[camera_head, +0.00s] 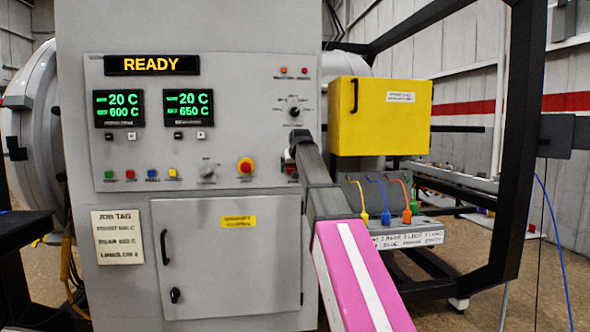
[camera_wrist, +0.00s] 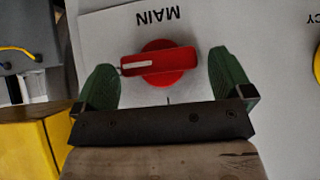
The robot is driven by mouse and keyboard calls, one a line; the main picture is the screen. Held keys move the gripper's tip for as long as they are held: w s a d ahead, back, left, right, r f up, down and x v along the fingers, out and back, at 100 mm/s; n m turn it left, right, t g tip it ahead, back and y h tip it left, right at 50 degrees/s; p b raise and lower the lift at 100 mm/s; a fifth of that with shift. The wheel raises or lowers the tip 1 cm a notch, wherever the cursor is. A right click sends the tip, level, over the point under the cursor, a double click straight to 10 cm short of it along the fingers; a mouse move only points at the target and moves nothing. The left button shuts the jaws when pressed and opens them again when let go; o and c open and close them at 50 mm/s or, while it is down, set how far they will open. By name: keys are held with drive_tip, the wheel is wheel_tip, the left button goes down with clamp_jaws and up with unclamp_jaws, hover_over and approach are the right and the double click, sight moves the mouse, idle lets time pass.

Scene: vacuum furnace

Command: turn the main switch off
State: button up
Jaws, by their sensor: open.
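The main switch (camera_wrist: 160,62) is a red rotary knob with a bar handle on the grey panel. In the wrist view its label MAIN appears upside down, and the handle lies nearly level with its white mark toward the left. My gripper (camera_wrist: 161,66) is open, with one green finger on each side of the knob. A gap shows between each finger and the knob; I cannot tell how deep the fingers reach. In the head view my gripper (camera_head: 295,147) is at the panel's lower right, and it hides most of the switch.
A red emergency button (camera_head: 245,167) on a yellow base and a grey selector (camera_head: 207,172) are left of the switch. A yellow box (camera_head: 379,117) stands right of the arm. Below it, coloured cables hang on a grey holder (camera_head: 345,193). The display (camera_head: 151,65) reads READY.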

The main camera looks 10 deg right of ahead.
drive_tip(key=c, duration=0.9)
drive_tip(key=shift+a, duration=0.1)
drive_tip(key=h, duration=0.1)
drive_tip(key=n+h, duration=0.1)
drive_tip(key=shift+a+f+h, duration=0.1)
drive_tip(key=shift+a+h, duration=0.1)
drive_tip(key=shift+h, duration=0.1)
drive_tip(key=h, duration=0.1)
drive_tip(key=n+h, duration=0.2)
drive_tip(key=shift+a+f+t, duration=0.2)
drive_tip(key=shift+a+t, duration=0.1)
drive_tip(key=n+h, duration=0.2)
drive_tip(key=h, duration=0.1)
drive_tip(key=n+t+h, duration=0.1)
drive_tip(key=shift+a+f, duration=0.15)
drive_tip(key=shift+f, duration=0.15)
drive_tip(key=shift+f+n+t+h, duration=0.15)
drive_tip(key=shift+n+t+h, duration=0.4)
drive_tip(key=shift+n+h, duration=0.2)
drive_tip(key=shift+f+n+t+h, duration=0.15)
drive_tip(key=shift+n+t+h, duration=0.45)
drive_tip(key=shift+h, duration=0.25)
drive_tip(key=shift+n, duration=0.25)
